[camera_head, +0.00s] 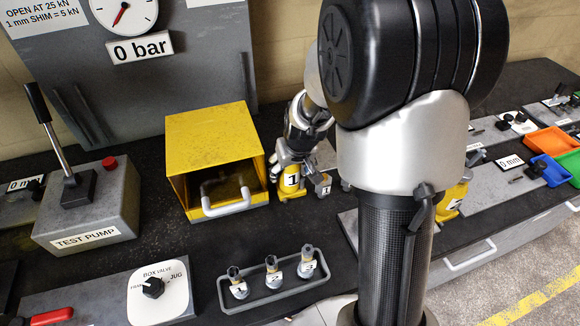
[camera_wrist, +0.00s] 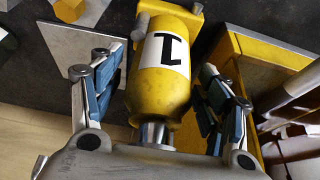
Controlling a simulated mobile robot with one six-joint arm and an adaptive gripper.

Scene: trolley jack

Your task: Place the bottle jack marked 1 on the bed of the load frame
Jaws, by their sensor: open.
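The bottle jack marked 1 (camera_head: 291,181) is yellow with a white label and stands on the dark bench, just right of the yellow housing. In the wrist view the jack (camera_wrist: 163,85) appears upside down between my fingers. My gripper (camera_wrist: 158,75) is open, with one finger on each side of the jack and gaps showing. In the head view my gripper (camera_head: 300,166) is at the jack, partly hiding it. A yellow open-fronted housing (camera_head: 210,135) with a pale U-shaped handle stands below the gauge panel. I cannot tell for sure which part is the load frame's bed.
The test pump (camera_head: 90,215) with its lever stands left. A grey tray (camera_head: 262,304) of three numbered pieces and a valve dial (camera_head: 160,292) are in front. Another yellow jack (camera_head: 452,200) is partly behind my arm. An orange bin (camera_head: 550,140) lies far right.

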